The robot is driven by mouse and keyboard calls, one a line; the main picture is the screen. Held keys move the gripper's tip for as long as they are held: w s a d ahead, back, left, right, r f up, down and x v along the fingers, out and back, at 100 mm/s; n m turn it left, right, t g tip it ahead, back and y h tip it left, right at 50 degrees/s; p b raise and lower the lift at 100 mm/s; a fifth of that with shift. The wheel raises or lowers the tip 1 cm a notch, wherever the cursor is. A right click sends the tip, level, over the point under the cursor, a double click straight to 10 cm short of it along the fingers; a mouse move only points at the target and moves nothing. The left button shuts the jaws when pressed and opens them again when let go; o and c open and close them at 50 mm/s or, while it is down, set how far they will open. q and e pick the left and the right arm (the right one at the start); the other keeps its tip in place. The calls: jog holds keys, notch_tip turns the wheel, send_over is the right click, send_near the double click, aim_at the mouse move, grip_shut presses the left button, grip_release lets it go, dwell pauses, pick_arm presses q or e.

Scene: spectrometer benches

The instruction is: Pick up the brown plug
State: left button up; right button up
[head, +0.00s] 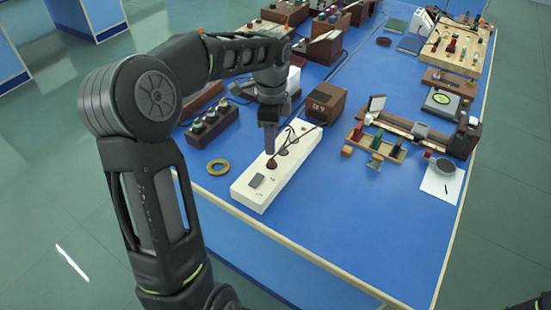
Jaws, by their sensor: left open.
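The brown plug (272,165) sits in the long white power strip (282,178) near the table's front left edge, with a dark cord rising from it. My left gripper (270,148) points down just above the plug, its jaws open. The fingers overlap the far part of the strip in the picture, so I cannot tell whether they touch the plug.
A yellow ring (218,167) lies left of the strip. A brown box (325,102) stands behind it, and a dark block with knobs (210,124) is at left. A brown optical bench (418,129) is at right. The blue front table area is clear.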

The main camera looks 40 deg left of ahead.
aim_at(272, 160)
pick_arm(q)
jog(key=shift+f, duration=1.35)
jog(key=shift+a+f+p, duration=0.1)
jog(key=shift+f+p, duration=0.55)
jog(key=shift+f, duration=1.95)
grip_shut()
